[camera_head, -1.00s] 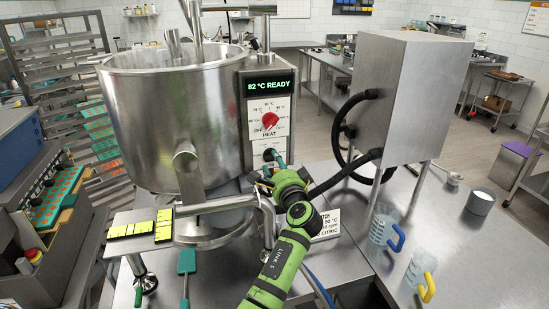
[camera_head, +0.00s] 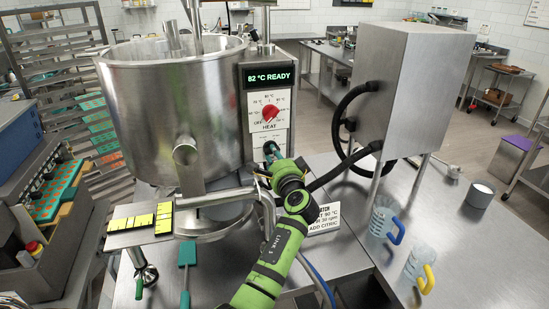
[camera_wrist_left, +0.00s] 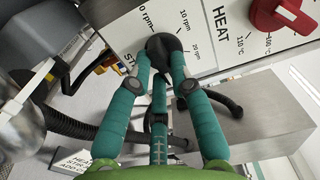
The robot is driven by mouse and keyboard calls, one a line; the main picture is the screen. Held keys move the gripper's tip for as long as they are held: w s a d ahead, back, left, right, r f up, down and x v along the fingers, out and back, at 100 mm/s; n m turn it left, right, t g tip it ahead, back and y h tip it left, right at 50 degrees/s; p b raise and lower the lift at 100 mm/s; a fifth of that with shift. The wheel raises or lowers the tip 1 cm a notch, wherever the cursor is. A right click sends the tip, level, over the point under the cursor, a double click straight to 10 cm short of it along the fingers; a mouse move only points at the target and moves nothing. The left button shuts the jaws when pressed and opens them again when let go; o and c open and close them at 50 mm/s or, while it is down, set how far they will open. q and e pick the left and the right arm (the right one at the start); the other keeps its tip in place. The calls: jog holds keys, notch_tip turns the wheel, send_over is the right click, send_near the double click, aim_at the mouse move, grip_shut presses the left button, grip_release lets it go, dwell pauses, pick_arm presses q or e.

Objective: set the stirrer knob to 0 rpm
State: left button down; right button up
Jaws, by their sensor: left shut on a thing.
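The stirrer knob (camera_wrist_left: 163,46) is dark and round in the left wrist view, on a white panel marked 0 rpm, 10 rpm and 20 rpm. My left gripper (camera_wrist_left: 164,62) has teal fingers shut on the knob's sides. I cannot tell which mark the knob points at. In the head view my left gripper (camera_head: 270,150) is at the lower part of the panel, below the HEAT dial, and the knob is mostly hidden. My right gripper is in neither view.
The red HEAT knob (camera_head: 269,113) sits just above, under a display (camera_head: 270,75) reading 82 °C READY. A steel kettle (camera_head: 175,110) stands left. A steel box (camera_head: 410,90) with black hoses stands right. Two jugs (camera_head: 381,220) are on the right table.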

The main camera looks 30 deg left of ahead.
pick_arm(q)
jog(key=shift+r+n+b, duration=0.25)
jog(key=shift+n+b, duration=4.4)
jog(key=shift+n, duration=1.3)
jog(key=shift+r+n+b, duration=0.25)
jog(key=shift+n+b, duration=4.4)
jog(key=shift+n, duration=1.25)
jog(key=shift+r+n+b, duration=0.25)
jog(key=shift+n+b, duration=4.4)
jog(key=shift+n, duration=1.3)
jog(key=c, duration=1.1)
grip_release()
jog(key=shift+a+f, duration=0.1)
jog(key=shift+f, duration=0.1)
